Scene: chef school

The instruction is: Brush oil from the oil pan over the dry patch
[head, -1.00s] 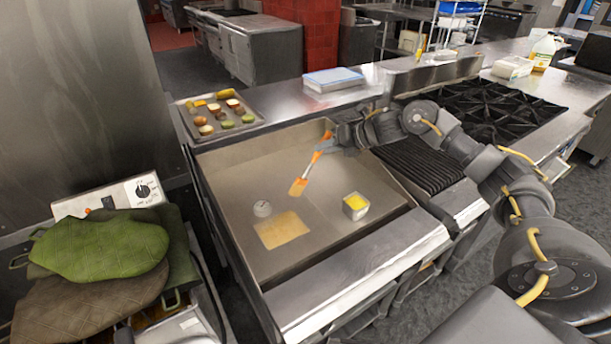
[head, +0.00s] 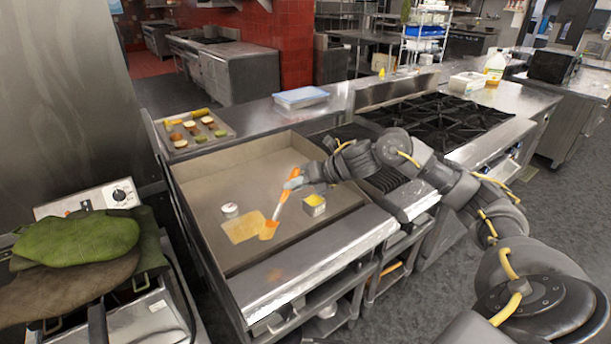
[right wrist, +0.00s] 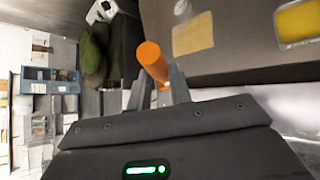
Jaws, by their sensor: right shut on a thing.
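My right gripper (head: 297,181) is shut on the orange handle of a brush (head: 284,202). The brush slants down to the left. Its orange-tan bristle end overlaps the right edge of the yellowish dry patch (head: 240,228) in the head view; I cannot tell if it touches. The small square oil pan (head: 314,211), with yellow oil inside, stands right of the brush. In the right wrist view, the handle end (right wrist: 152,58) sticks up between my fingers, with the patch (right wrist: 193,34) and the oil pan (right wrist: 298,22) beyond. My left gripper is not in view.
A small round white container (head: 230,209) stands behind the patch on the griddle (head: 205,178). The griddle has raised walls. A tray of food pieces (head: 160,135) lies behind it, and a black burner range (head: 440,122) is to the right. Green cloths (head: 78,243) lie at left.

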